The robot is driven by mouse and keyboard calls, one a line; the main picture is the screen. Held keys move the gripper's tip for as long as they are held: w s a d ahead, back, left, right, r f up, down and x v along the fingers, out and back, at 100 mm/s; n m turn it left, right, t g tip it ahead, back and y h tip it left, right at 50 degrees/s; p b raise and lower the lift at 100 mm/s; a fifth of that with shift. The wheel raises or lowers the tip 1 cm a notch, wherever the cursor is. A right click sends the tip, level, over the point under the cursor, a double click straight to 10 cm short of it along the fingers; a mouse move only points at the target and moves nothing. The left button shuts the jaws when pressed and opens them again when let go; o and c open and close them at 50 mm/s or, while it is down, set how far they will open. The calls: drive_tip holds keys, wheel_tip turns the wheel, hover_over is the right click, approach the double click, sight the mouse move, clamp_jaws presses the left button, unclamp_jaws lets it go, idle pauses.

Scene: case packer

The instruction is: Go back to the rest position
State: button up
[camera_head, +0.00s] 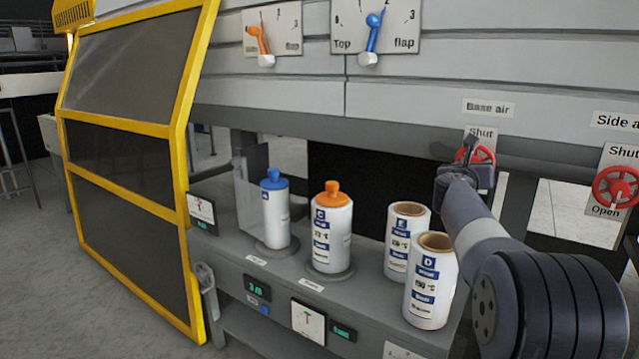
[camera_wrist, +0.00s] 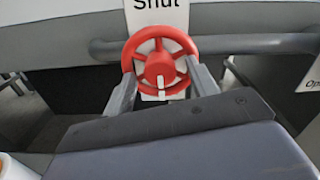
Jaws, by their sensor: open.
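My gripper (camera_head: 468,155) is in front of the red base air handwheel (camera_head: 483,154), below the "Base air" label, and hides part of it. In the wrist view, my gripper (camera_wrist: 164,88) is open, with one finger at each side of the lower part of the red wheel (camera_wrist: 160,52). I cannot tell whether the fingers touch the rim. The "Shut" plate (camera_wrist: 157,12) shows above the wheel. My arm comes in from the lower right in the head view.
A second red handwheel (camera_head: 615,187) is at the right. A yellow-framed guard (camera_head: 185,190) stands at the left.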

drive_tip(key=b+v, duration=0.1)
drive_tip(key=v, duration=1)
drive_tip(key=w+d+n+p, duration=0.6)
drive_tip(key=w+n+p, duration=0.3)
drive_tip(key=n, duration=1.2)
drive_tip(key=shift+n+p, duration=0.3)
drive_tip(key=shift+p, duration=0.25)
drive_tip(key=shift+w, duration=0.1)
